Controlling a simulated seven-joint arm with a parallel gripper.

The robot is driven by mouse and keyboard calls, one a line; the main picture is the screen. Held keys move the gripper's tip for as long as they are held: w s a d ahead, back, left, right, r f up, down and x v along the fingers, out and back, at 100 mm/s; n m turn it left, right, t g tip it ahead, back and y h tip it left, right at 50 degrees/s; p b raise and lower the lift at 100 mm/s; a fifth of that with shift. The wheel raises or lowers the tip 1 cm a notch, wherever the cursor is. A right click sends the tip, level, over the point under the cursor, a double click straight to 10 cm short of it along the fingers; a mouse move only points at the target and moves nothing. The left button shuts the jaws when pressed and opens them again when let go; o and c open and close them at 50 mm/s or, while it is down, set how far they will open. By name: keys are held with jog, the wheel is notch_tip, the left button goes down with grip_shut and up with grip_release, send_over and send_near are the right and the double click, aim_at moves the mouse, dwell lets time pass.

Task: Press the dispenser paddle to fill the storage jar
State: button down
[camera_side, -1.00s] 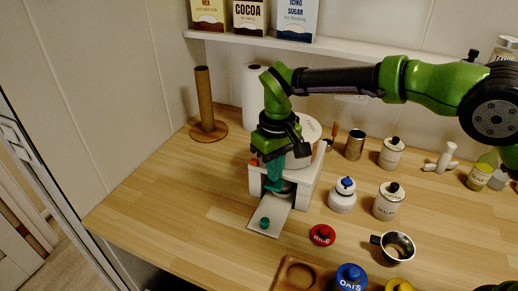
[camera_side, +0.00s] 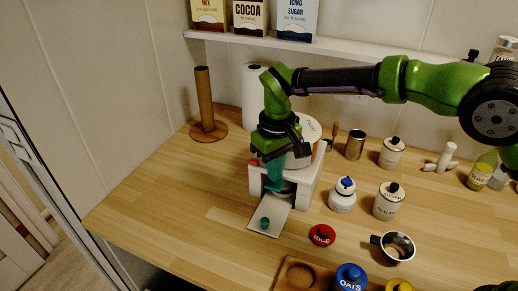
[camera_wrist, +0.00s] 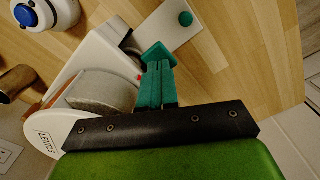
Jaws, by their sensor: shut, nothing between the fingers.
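The dispenser (camera_side: 308,180) is a white housing with a round, white-lidded hopper on top, marked LENTILS in the wrist view (camera_wrist: 45,140). A white plate (camera_side: 262,230) with a teal knob (camera_side: 265,223) sticks out from its foot. My gripper (camera_side: 273,185) is shut and empty, its teal fingers at the front of the dispenser. In the wrist view my fingertips (camera_wrist: 159,57) lie beside the housing's front edge. The paddle is not clearly visible, and contact with it cannot be told. I cannot make out a storage jar under the outlet.
A white jar with a blue top (camera_side: 343,198), a labelled canister (camera_side: 388,203), a red lid (camera_side: 322,235) and a metal cup (camera_side: 397,248) stand to the right. A wooden roll holder (camera_side: 206,105) stands at back left. The left table is clear.

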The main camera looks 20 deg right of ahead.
jog(key=shift+f, duration=0.1)
jog(key=shift+f, duration=1.05)
jog(key=shift+d+f, duration=0.1)
jog(key=shift+f, duration=0.05)
dwell(2.5)
dwell(0.9)
jog(key=shift+r, duration=1.85)
